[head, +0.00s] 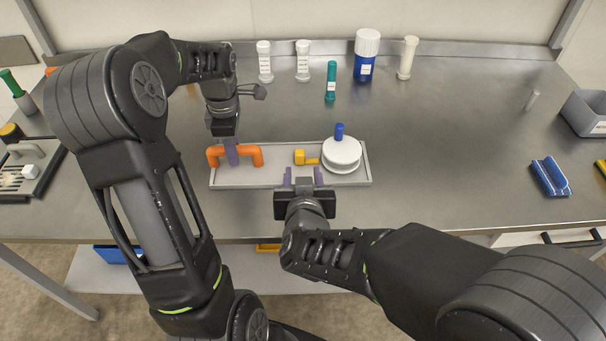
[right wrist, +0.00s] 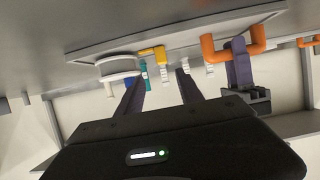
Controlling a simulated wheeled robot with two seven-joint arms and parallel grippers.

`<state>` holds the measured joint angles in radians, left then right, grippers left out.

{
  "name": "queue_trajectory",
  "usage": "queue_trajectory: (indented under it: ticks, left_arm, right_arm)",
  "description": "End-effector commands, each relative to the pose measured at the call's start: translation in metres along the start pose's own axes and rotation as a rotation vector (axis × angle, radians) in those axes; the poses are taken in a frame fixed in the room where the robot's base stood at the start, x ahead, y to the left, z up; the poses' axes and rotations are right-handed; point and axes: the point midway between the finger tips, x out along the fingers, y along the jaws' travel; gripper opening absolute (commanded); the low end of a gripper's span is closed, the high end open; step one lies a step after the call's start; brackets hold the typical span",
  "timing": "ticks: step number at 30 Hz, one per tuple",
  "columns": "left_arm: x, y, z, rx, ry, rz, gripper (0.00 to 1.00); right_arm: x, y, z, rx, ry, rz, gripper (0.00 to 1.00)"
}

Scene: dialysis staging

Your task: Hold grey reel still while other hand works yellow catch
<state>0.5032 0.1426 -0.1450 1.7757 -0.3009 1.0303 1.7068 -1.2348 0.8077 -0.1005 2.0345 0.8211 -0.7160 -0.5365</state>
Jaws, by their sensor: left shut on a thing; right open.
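The reel (head: 342,158), pale grey-white with a blue knob (head: 339,131) on top, sits at the right end of a shallow grey tray (head: 275,180). The yellow catch (head: 300,157) is just left of the reel, its thin arm pointing to it. It also shows in the right wrist view (right wrist: 153,53). An orange handle (head: 257,153) stands at the tray's left end. My left gripper (head: 232,155) is shut on the orange handle, not on the reel. My right gripper (head: 303,176) is open and empty at the tray's front edge, near the catch, apparently not touching it.
Behind the tray stand white tubes (head: 265,62), a teal tube (head: 331,82), a blue jar with a white lid (head: 364,62) and a cream tube (head: 407,58). A blue holder (head: 550,176) and a grey bin (head: 588,113) are at right. The steel table between is clear.

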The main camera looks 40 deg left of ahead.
Motion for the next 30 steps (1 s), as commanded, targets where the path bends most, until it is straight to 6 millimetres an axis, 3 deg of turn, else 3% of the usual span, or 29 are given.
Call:
queue_trajectory:
  ticks: [10, 11, 12, 19, 25, 30]
  left_arm:
    - [-0.0003, 0.0003, 0.0002, 0.000, 0.000, 0.001, 0.00]
    - [-0.0003, 0.0003, 0.0002, 0.000, 0.000, 0.001, 0.25]
    - [-0.0003, 0.0003, 0.0002, 0.000, 0.000, 0.001, 0.28]
    - [-0.0002, 0.0002, 0.0000, 0.000, 0.000, 0.001, 0.47]
    - [-0.0002, 0.0002, 0.0000, 0.000, 0.000, 0.001, 0.49]
    - [-0.0002, 0.0001, -0.0001, 0.000, 0.000, 0.000, 0.60]
  right_arm:
    - [-0.0005, 0.0002, -0.0003, 0.000, 0.000, 0.001, 0.44]
    - [-0.0005, 0.0002, -0.0003, 0.001, 0.000, 0.001, 0.44]
    - [-0.0004, 0.0002, -0.0003, 0.001, 0.000, 0.001, 0.44]
    - [-0.0003, 0.0003, -0.0003, 0.001, 0.000, 0.001, 0.44]
    - [-0.0002, 0.0003, -0.0003, 0.001, 0.000, 0.001, 0.44]
    - [-0.0002, 0.0003, -0.0003, 0.001, 0.000, 0.001, 0.44]
